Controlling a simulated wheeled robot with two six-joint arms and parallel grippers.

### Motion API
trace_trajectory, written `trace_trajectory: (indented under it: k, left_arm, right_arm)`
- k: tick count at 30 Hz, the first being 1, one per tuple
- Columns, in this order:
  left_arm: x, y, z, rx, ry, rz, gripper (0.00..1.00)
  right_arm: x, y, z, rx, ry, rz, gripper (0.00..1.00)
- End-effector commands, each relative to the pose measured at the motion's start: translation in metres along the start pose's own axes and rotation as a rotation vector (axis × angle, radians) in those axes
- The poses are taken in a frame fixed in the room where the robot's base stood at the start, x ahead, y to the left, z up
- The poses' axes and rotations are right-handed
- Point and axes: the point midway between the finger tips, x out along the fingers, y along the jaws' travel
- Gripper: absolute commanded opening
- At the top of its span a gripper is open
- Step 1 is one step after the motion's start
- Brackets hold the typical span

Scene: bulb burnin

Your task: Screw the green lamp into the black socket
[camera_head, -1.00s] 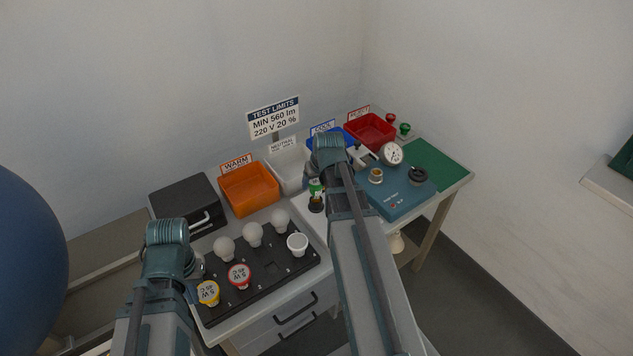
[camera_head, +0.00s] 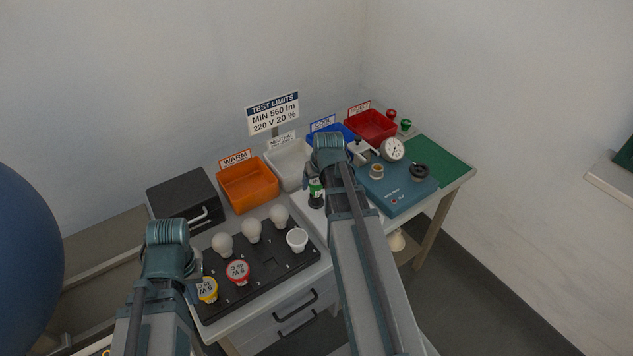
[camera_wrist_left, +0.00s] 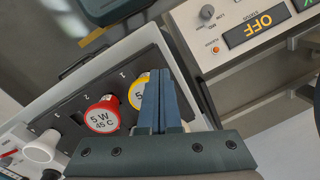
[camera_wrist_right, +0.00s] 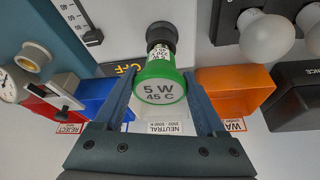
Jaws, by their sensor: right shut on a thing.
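The green lamp (camera_wrist_right: 160,88) has a green rim and a white face marked "5 W 45 C". My right gripper (camera_wrist_right: 160,92) is shut on it, one finger on each side of the green rim. The black socket (camera_wrist_right: 161,36) is just beyond the lamp in the right wrist view, in line with it. In the head view the lamp (camera_head: 316,186) is upright directly above the socket (camera_head: 316,203). I cannot tell how deep the lamp sits in it. My left gripper (camera_wrist_left: 158,102) is shut and empty, beside the yellow lamp (camera_wrist_left: 137,92).
A black tray (camera_head: 262,276) holds red, yellow and white lamps. Orange (camera_head: 249,186), white, blue and red (camera_head: 371,127) bins stand along the back. A teal tester (camera_head: 395,190) with a brass socket (camera_head: 377,171) and gauge (camera_head: 391,149) is right of my right arm.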

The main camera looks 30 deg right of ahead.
Motion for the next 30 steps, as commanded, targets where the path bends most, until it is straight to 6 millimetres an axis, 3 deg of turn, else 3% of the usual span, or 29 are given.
trace_trajectory:
  k: [8, 9, 12, 23, 30]
  left_arm:
    - [-0.001, 0.000, 0.000, 0.000, 0.000, 0.000, 0.00]
    - [-0.001, 0.000, 0.000, 0.000, 0.000, 0.000, 0.00]
    - [-0.001, 0.000, 0.000, 0.000, 0.000, 0.000, 0.00]
    - [-0.003, 0.000, 0.000, 0.000, 0.000, 0.000, 0.00]
    - [-0.020, -0.002, 0.001, 0.000, 0.000, 0.000, 0.00]
  right_arm:
    - [0.000, 0.000, 0.000, 0.000, -0.001, 0.000, 0.17]
    - [0.000, 0.000, 0.000, 0.000, -0.001, 0.000, 0.80]
    - [0.000, 0.000, 0.000, 0.000, -0.001, 0.000, 0.98]
    - [-0.003, 0.000, 0.000, 0.000, -0.001, 0.000, 1.00]
    - [-0.021, 0.000, -0.001, 0.000, -0.001, 0.000, 1.00]
